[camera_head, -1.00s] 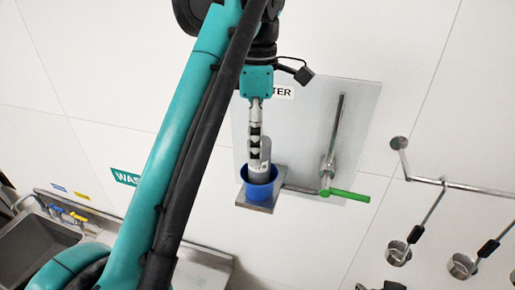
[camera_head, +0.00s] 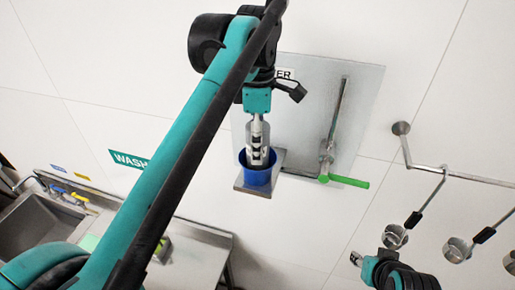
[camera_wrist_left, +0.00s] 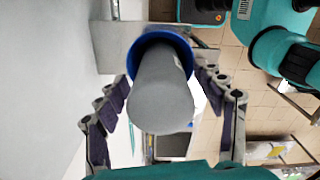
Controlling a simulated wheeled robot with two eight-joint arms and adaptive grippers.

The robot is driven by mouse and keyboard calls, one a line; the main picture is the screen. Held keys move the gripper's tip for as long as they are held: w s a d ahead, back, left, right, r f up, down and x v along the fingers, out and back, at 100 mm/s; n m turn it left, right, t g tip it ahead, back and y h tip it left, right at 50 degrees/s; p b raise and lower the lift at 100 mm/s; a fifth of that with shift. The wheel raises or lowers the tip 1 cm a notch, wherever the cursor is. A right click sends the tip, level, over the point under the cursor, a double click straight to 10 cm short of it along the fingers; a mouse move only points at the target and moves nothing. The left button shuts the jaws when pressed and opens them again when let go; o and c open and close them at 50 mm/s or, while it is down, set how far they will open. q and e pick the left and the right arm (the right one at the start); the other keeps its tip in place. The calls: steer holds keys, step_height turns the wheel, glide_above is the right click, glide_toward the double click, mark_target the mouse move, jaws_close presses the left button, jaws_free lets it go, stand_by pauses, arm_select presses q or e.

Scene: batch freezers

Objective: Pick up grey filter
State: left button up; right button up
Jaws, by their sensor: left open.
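The grey filter (camera_wrist_left: 160,92) is a grey cylinder standing in a blue cup (camera_head: 258,177). The cup's blue rim (camera_wrist_left: 183,44) rings the filter's far end in the left wrist view. My left gripper (camera_head: 257,150) is open, with its fingers on both sides of the filter; I cannot tell whether they touch it. In the head view the fingers hide much of the filter. My right gripper (camera_head: 356,259) is low at the right, away from the cup; its jaws are too small to read.
The cup sits on a small metal shelf (camera_head: 240,188) on a grey wall panel (camera_head: 305,110). A lever with a green handle (camera_head: 344,181) is right of it. Metal scoops (camera_head: 395,237) hang from a rail at the right. A sink (camera_head: 35,222) is at lower left.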

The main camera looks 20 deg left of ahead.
arm_select(q)
steer(key=shift+s+f, duration=0.1)
steer(key=shift+s, duration=0.05)
steer(key=c, duration=1.5)
